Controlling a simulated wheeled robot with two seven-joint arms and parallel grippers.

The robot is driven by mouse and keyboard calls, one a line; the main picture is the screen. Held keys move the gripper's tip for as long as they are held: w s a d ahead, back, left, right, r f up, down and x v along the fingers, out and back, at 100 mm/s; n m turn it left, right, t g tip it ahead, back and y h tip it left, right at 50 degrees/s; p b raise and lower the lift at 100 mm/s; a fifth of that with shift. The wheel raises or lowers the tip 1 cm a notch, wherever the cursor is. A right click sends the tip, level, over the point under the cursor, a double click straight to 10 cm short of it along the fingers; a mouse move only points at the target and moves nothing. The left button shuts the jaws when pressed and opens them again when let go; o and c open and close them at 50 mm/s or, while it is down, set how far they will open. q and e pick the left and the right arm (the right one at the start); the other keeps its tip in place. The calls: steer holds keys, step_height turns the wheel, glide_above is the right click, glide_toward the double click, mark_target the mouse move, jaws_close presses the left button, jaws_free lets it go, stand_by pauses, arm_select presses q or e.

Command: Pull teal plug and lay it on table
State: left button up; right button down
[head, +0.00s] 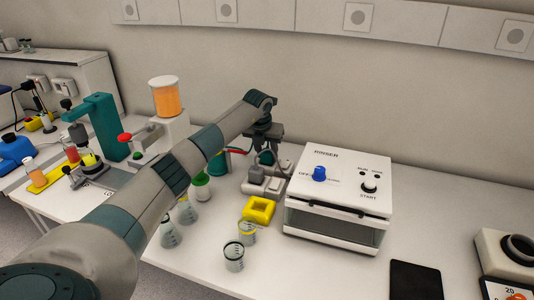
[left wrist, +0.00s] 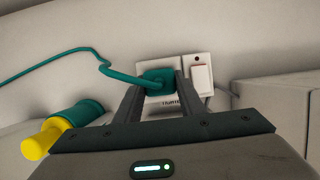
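The teal plug (left wrist: 158,80) sits in a white wall-type socket panel (left wrist: 170,98), with a teal cable (left wrist: 85,52) running off to the left. My left gripper (left wrist: 160,84) has one finger on each side of the plug, and I see no gap between them and it. The plug still looks seated in the panel. In the head view my left gripper (head: 264,136) points down behind the grey-white socket block, left of the white instrument, and hides most of the plug. My right gripper is not in view.
A red-white rocker switch (left wrist: 202,78) is beside the plug. The white instrument (head: 338,190) stands right of the gripper. A yellow block (head: 258,210) and beakers (head: 234,258) stand in front. Bare table (head: 310,275) shows at front.

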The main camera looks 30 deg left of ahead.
arm_select(q)
steer(key=shift+w+r, duration=0.1)
steer(key=shift+r, duration=0.25)
stand_by(0.3)
steer(key=shift+r, duration=0.25)
steer(key=shift+r+p, duration=0.2)
steer(key=shift+p, duration=0.2)
stand_by(0.5)
steer(key=shift+r, duration=0.3)
steer(key=shift+r+p, duration=0.75)
steer(key=shift+r, duration=0.4)
